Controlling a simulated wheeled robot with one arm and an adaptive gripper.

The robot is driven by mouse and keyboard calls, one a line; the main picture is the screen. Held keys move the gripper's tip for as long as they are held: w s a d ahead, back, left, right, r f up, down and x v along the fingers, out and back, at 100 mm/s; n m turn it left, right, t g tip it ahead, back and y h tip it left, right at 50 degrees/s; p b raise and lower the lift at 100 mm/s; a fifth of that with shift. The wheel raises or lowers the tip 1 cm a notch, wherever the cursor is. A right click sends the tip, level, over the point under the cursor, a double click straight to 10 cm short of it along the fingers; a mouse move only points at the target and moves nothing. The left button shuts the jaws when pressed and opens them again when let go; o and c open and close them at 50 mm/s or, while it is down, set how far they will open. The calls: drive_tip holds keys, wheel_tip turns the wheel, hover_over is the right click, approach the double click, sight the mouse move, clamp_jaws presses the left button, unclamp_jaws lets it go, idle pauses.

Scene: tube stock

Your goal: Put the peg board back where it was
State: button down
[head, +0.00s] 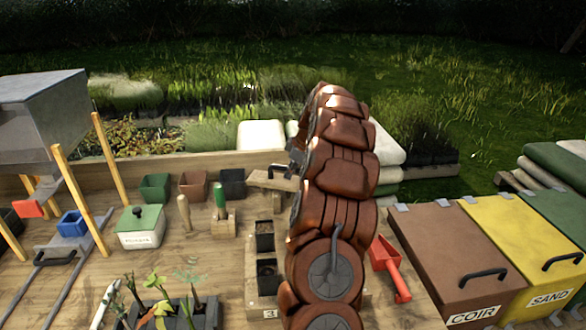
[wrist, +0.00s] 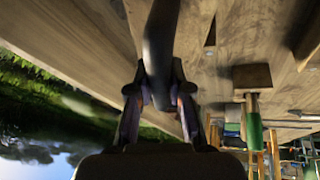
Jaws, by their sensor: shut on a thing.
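What looks like the peg board (head: 265,181) is a small pale wooden piece with a dark handle, near the back middle of the bench in the head view. My gripper (head: 293,165) is at that handle, mostly hidden behind my arm. In the wrist view my gripper (wrist: 160,98) has its two fingers closed on a dark, curved bar (wrist: 161,45), with pale wood beyond it. I cannot tell whether the board is touching the bench or held above it. Any pegs or holes are hidden.
A wooden rack marked 3 (head: 253,285) holds black pots (head: 265,236) below the board. A green-handled tool (head: 220,200) stands in a wooden block to the left. Green, brown and dark pots (head: 155,187) line the back. A red scoop (head: 388,262) lies right of my arm.

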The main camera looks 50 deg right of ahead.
drive_tip(key=shift+f+b, duration=0.6)
drive_tip(key=shift+b, duration=0.25)
drive_tip(key=c, duration=1.1)
unclamp_jaws()
drive_tip(key=shift+r, duration=0.15)
drive_tip(key=shift+r+p, duration=0.65)
drive_tip(key=shift+p, duration=0.25)
drive_tip(key=b+v, duration=0.3)
drive_tip(key=v, duration=0.8)
drive_tip(key=shift+s+r+b, duration=0.2)
drive_tip(key=shift+r+b, duration=0.05)
drive_tip(key=shift+b, duration=0.15)
